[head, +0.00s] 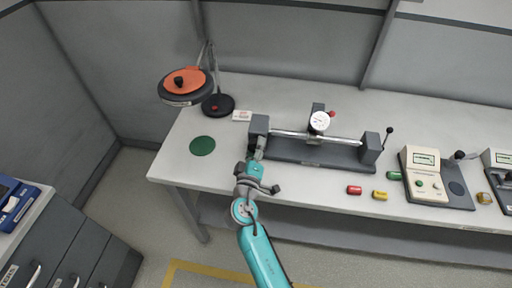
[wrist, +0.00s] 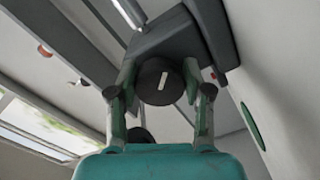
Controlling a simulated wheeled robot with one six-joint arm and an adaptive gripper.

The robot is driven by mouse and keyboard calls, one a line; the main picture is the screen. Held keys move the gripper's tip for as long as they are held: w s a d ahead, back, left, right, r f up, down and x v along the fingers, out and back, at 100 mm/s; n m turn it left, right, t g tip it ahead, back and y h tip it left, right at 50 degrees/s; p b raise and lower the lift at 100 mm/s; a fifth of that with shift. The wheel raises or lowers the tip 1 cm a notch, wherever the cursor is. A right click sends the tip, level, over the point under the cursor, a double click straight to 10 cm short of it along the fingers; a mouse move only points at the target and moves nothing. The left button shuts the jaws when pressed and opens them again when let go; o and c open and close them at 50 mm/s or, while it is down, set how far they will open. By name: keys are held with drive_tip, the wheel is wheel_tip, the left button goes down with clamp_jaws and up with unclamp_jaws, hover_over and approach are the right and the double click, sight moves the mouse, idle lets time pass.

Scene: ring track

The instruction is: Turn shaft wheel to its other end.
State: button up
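The shaft wheel (wrist: 160,82) is a black round knob with a short white mark, on the end of the fixture's dark grey block (wrist: 180,40) in the wrist view. The mark stands nearly upright, tilted slightly. My gripper (wrist: 159,70) has one finger on each side of the wheel, with both tips against its rim. In the head view my gripper (head: 258,153) is at the front of the fixture's left block (head: 259,126) and hides the wheel. A bright shaft (head: 340,140) runs from this block to the right block (head: 371,150).
A dial gauge (head: 320,122) stands over the shaft. A lamp-like stand with an orange disc (head: 185,80) is at the left. A green disc (head: 202,146) lies on the bench. Small red (head: 354,190) and yellow (head: 380,195) parts and a cream meter (head: 424,177) are at the right.

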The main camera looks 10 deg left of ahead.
drive_tip(key=shift+o, duration=1.4)
drive_tip(key=s, duration=1.2)
drive_tip(key=shift+a, duration=0.2)
